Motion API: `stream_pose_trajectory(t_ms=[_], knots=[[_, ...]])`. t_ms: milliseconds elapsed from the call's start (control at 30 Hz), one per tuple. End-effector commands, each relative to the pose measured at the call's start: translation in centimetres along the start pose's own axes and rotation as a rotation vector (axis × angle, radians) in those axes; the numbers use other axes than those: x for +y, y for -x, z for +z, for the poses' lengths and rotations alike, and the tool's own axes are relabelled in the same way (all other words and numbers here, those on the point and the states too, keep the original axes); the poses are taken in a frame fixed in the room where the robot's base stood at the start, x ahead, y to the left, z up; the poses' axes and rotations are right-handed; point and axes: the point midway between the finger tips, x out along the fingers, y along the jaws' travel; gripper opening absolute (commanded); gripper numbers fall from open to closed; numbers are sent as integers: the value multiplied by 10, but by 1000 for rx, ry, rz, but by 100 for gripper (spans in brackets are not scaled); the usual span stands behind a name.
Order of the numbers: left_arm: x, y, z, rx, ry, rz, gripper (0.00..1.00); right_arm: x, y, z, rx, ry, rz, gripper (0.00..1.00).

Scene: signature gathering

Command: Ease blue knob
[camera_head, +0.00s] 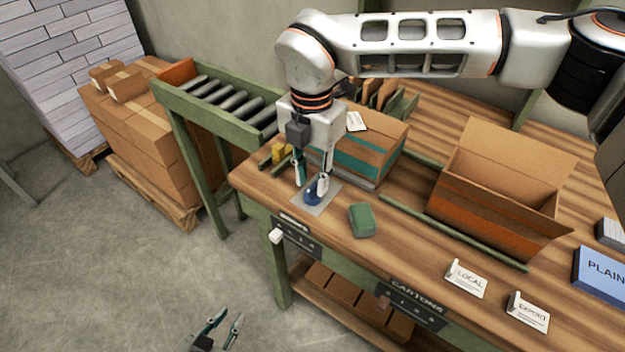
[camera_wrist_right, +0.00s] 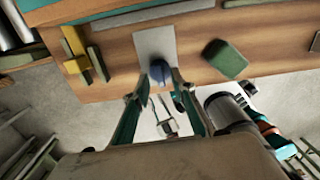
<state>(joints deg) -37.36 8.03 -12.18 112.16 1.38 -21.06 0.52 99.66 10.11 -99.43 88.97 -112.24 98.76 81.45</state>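The blue knob (camera_head: 312,197) stands on a grey plate (camera_head: 327,199) near the table's front left corner. In the right wrist view the knob (camera_wrist_right: 158,70) shows between and just beyond my right fingertips. My right gripper (camera_head: 312,182) points down over the plate, its fingers apart on either side of the knob. I see no clear contact. My left gripper (camera_head: 225,323) is open and empty, low in front of the table over the floor.
A green block (camera_head: 362,220) lies right of the plate. Yellow and green pieces (camera_head: 278,153) lie left of it. An open carton (camera_head: 497,199), a teal-banded box (camera_head: 368,152) and LOCAL (camera_head: 466,279) and EXPORT (camera_head: 528,312) cards stand on the table. A roller conveyor (camera_head: 222,101) adjoins it.

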Motion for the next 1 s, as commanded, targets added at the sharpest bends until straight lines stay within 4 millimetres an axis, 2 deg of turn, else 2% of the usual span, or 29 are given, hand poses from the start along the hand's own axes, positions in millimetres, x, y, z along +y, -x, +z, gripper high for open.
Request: stream_pose_trajectory(t_ms=[200, 467, 500, 567, 1000], knots=[[0, 0, -1, 1, 0, -1, 24, 0, -15, 0, 0, 1, -1, 25], [-2, -1, -5, 8, -1, -2, 24, 0, -16, 0, -1, 1, 0, 25], [-2, -1, -6, 9, -1, -2, 24, 0, -16, 0, -1, 1, 0, 15], [-2, -1, -6, 10, -1, -3, 24, 0, -16, 0, -1, 1, 0, 0], [-2, 0, -7, 11, -1, -3, 24, 0, -15, 0, 0, 40, 0, 0]])
